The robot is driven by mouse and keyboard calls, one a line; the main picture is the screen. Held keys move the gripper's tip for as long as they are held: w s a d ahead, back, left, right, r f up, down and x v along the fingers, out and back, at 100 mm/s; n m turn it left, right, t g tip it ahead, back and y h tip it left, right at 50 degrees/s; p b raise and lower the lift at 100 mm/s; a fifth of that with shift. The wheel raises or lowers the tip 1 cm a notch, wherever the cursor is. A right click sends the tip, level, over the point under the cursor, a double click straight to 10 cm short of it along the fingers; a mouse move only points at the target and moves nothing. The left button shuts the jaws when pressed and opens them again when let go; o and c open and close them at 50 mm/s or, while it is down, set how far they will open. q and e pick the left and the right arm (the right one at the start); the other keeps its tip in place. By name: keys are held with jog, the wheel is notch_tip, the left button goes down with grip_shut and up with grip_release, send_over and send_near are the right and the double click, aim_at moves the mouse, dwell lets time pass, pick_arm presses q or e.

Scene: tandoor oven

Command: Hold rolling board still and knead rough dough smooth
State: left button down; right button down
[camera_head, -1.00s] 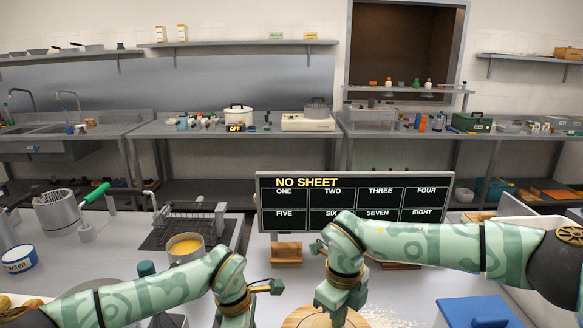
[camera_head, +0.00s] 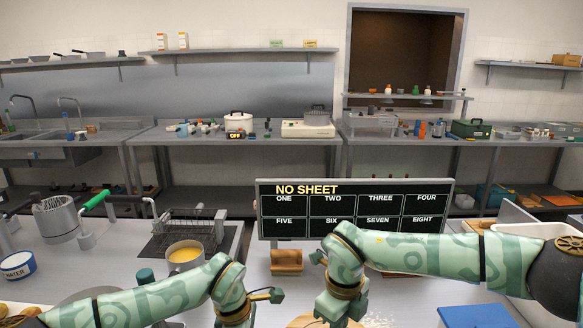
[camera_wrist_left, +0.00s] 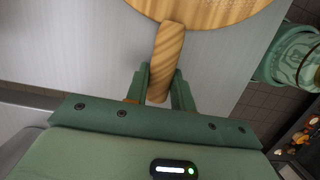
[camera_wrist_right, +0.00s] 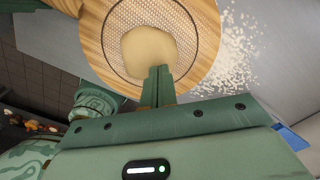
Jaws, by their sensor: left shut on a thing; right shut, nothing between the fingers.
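The round wooden rolling board (camera_wrist_right: 95,47) lies on the steel table, with a textured disc in its middle. Its handle (camera_wrist_left: 166,50) is between the fingers of my left gripper (camera_wrist_left: 160,88), which is shut on it. The pale dough (camera_wrist_right: 147,52) is a rounded lump on the board in the right wrist view. My right gripper (camera_wrist_right: 158,75) is shut and empty, its fingertips at the dough's near edge; whether they press into it I cannot tell.
White flour (camera_wrist_right: 236,50) is scattered beside the board. A menu display (camera_head: 355,210) stands behind my grippers, with a small wooden block (camera_head: 286,262) before it.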

jog(key=shift+f, duration=0.15)
dwell(0.3)
notch_tip(320, 180, up, 8)
jog(key=shift+r, duration=0.1)
dwell(0.4)
jog(key=shift+a, duration=0.1)
jog(key=a, duration=0.3)
jog(key=shift+s+f, duration=0.3)
jog(key=shift+f, duration=0.1)
jog(key=shift+d+f, duration=0.1)
jog(key=shift+f, duration=2.75)
jog(key=shift+f, duration=0.25)
jog(key=shift+f, duration=0.55)
dwell(0.5)
